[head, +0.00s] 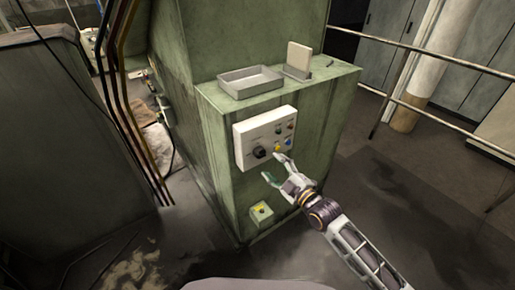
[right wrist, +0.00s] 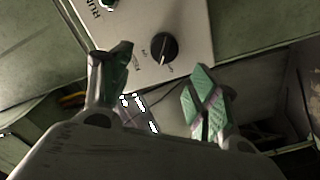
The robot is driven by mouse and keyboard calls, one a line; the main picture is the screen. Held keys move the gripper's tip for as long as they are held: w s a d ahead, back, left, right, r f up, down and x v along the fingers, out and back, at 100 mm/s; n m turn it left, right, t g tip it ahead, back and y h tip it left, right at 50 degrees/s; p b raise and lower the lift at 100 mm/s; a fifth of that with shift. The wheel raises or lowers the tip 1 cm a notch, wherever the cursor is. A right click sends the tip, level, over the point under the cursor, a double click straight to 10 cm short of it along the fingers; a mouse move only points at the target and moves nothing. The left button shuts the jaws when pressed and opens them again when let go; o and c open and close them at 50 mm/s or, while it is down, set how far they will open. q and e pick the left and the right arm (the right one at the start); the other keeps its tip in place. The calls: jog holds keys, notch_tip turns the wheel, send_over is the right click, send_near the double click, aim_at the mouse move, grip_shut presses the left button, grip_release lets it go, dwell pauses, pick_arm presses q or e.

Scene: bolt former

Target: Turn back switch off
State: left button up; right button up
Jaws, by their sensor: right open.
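A light grey control panel (head: 250,130) is fixed to the front of the green machine. It carries a black rotary knob (head: 260,152) at its lower part and several small coloured buttons and lamps to the right. The same black knob (right wrist: 164,47) shows in the right wrist view, just beyond my fingers, with small lettering around it. Which control is the back switch is not readable. My right gripper (head: 274,167) is open and empty in front of the panel's lower edge; its green-padded fingers (right wrist: 160,78) are spread, apart from the knob. My left gripper is out of view.
A grey tray (head: 251,91) and an upright grey block (head: 298,58) stand on the machine's ledge. A small yellow box (head: 261,212) with a button is mounted low on the front. Metal railings (head: 440,55) run at the right. The floor at right is clear.

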jog(key=shift+d+f+m+p, duration=0.1)
jog(key=shift+f+m+p, duration=0.05)
jog(key=shift+m, duration=1.4)
jog(key=shift+d+f+m+p, duration=0.1)
jog(key=shift+f+m+p, duration=0.1)
jog(key=shift+m, duration=1.4)
jog(key=shift+f+m+p, duration=0.15)
jog(key=shift+m, duration=1.4)
jog(key=shift+w+a, duration=0.1)
